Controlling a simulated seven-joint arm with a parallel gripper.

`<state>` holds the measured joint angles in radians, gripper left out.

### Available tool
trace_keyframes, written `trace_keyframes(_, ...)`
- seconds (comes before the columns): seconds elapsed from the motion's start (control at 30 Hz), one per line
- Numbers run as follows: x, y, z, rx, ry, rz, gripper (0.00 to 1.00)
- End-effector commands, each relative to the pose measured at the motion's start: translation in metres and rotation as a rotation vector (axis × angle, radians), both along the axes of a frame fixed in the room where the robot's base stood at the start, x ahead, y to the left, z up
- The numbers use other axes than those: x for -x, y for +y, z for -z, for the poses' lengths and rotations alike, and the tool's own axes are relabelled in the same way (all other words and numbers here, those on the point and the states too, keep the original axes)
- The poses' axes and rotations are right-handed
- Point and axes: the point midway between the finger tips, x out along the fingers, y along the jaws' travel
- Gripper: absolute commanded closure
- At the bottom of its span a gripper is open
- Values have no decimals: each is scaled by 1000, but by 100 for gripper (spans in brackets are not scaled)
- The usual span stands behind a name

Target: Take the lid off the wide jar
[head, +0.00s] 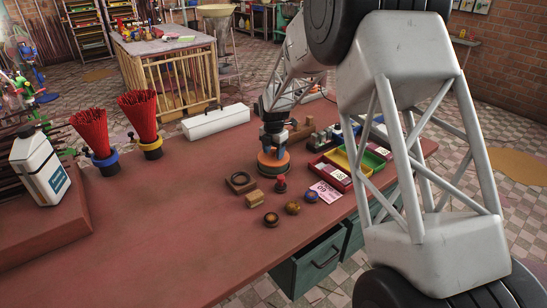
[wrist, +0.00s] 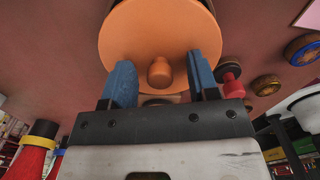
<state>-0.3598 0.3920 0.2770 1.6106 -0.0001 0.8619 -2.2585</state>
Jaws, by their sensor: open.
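The wide jar (head: 273,168) stands upright on the red-brown bench, orange with a darker greenish band. Its round orange lid (wrist: 160,20) fills the top of the wrist view, with a small orange knob (wrist: 160,72) at its middle. My gripper (head: 272,146) is right above the jar. In the wrist view its two blue fingers (wrist: 160,68) are open, one on each side of the knob, with a gap to it on both sides. The lid is on the jar. My gripper hides part of the lid's top in the head view.
Close by are a dark wooden ring (head: 240,182), a small wooden block (head: 255,201), a red-topped stamp (head: 280,184) and several round pieces (head: 271,219). Colored trays (head: 352,160) lie to the right. The bench's left front is clear.

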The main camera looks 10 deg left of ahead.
Motion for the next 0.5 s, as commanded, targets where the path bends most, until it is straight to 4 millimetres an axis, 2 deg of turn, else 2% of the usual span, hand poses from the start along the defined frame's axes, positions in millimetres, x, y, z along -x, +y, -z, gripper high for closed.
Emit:
trace_keyframes(0.13, 0, 0, 0, 0, 0, 0, 46)
trace_keyframes(0.4, 0, 0, 0, 0, 0, 0, 87)
trace_keyframes(0.5, 0, 0, 0, 0, 0, 0, 98)
